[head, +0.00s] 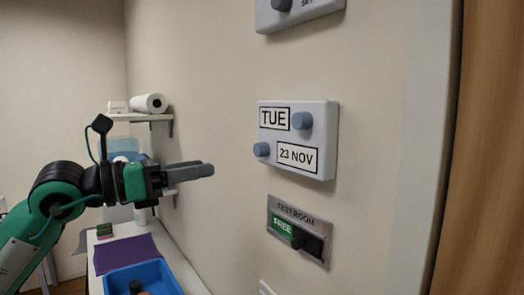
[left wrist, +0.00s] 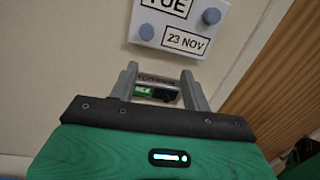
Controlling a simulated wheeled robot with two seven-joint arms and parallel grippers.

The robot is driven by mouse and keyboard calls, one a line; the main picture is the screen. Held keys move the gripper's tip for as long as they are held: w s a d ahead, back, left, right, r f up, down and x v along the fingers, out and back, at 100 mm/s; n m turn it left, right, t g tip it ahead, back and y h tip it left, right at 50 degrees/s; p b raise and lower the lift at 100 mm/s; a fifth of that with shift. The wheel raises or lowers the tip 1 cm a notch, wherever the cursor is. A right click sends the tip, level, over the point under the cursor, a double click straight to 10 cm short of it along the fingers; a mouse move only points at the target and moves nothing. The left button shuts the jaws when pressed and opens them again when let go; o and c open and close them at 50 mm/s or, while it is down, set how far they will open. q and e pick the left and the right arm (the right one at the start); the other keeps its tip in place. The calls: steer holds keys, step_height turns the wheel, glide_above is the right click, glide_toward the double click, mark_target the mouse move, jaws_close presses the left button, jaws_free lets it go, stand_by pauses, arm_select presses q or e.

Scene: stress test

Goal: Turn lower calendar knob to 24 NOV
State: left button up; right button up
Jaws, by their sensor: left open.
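The wall calendar (head: 329,140) is a white box with two blue-grey knobs. Its upper window reads TUE and its lower window reads 23 NOV. The lower knob (head: 262,149) sits left of the 23 NOV window; it also shows in the left wrist view (left wrist: 147,32). The upper knob (head: 302,120) is right of TUE. My left gripper (head: 208,170) is open and empty, left of the calendar and apart from the knob in the head view. In the left wrist view its fingers (left wrist: 158,85) frame the sign below the calendar. My right gripper is not in view.
Below the calendar is a TEST ROOM sign (head: 298,228) with a slider, showing FREE. Another wall box (head: 318,8) is above. A table with a blue bin (head: 165,272) and a purple cloth (head: 125,253) stands lower left. A shelf (head: 150,117) holds a paper roll.

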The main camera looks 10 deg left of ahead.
mark_target(256, 152)
arm_select(q)
steer(key=shift+t+y, duration=0.5)
steer(key=shift+y, duration=0.3)
steer(key=p+x, duration=0.2)
steer(key=x, duration=0.2)
steer(key=r+p+x, duration=0.1)
steer(key=p+x, duration=0.1)
steer(key=x, duration=0.2)
steer(key=w+a+p+x, duration=0.1)
steer(key=p+x, duration=0.1)
steer(key=x, duration=0.2)
steer(key=shift+s+r, duration=0.1)
steer(key=shift+r, duration=0.2)
steer(key=shift+w+d, duration=0.2)
steer(key=shift+w+d+f, duration=0.15)
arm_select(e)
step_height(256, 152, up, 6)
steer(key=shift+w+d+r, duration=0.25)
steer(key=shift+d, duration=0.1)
arm_select(q)
steer(key=c, duration=1)
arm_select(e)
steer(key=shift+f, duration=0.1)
